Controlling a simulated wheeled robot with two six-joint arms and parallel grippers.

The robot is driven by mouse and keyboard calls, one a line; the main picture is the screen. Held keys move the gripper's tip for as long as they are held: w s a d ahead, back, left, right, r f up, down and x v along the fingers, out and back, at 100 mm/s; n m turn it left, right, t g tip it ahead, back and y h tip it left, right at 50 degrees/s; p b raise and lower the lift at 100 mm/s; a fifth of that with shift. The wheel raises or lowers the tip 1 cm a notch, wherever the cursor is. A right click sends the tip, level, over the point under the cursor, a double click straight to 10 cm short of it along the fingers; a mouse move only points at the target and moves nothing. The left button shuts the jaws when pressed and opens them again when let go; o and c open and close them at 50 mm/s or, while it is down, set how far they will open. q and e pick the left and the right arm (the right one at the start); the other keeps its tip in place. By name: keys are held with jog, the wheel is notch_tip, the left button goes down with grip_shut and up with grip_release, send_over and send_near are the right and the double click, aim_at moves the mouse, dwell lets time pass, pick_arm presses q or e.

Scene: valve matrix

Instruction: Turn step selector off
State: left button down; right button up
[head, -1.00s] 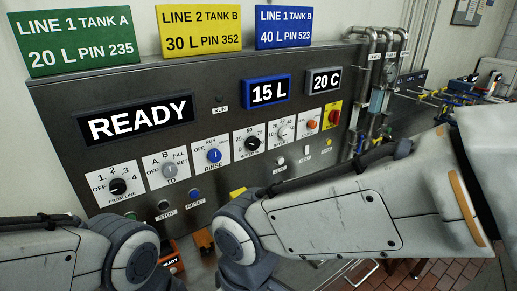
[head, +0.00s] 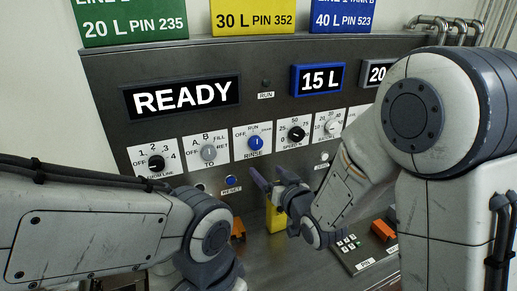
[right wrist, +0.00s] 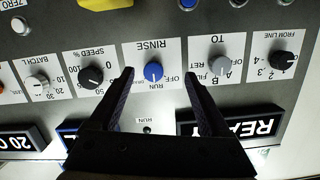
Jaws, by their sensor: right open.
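The control panel carries a row of white-plated selectors; I can read no plate labelled "step". The blue RINSE knob (head: 256,143) has OFF and RUN marks, and its pointer seems to be toward RUN. In the right wrist view this knob (right wrist: 153,72) appears upside down, between the two fingers. My right gripper (head: 269,177) is open, below and in front of the RINSE plate in the head view. Its fingers (right wrist: 159,74) show nothing between them but the panel behind; contact with the knob is not visible. My left arm shows at lower left, but its gripper is out of view.
The TO knob (head: 208,152) and FROM LINE knob (head: 156,162) are left of RINSE; the SPEED knob (head: 296,134) is right. A blue RESET button (head: 231,181) sits below. The display reads READY (head: 182,96). A PIN keypad (head: 360,254) lies at lower right.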

aim_at(257, 145)
jog(key=shift+t+y, duration=0.4)
jog(key=shift+t, duration=0.5)
jog(key=w+p, duration=0.1)
jog(key=w, duration=0.2)
jog(key=w+a+r+p, duration=0.1)
jog(key=w, duration=0.2)
jog(key=w+a+p, duration=0.1)
jog(key=w+p, duration=0.1)
jog(key=w, duration=0.1)
jog(key=shift+w+a+r, duration=0.1)
jog(key=shift+w+r, duration=0.2)
jog(key=shift+r, duration=0.1)
jog(key=shift+w+a+f, duration=0.1)
jog(key=shift+w+a, duration=0.15)
jog(key=shift+w, duration=0.3)
grip_shut()
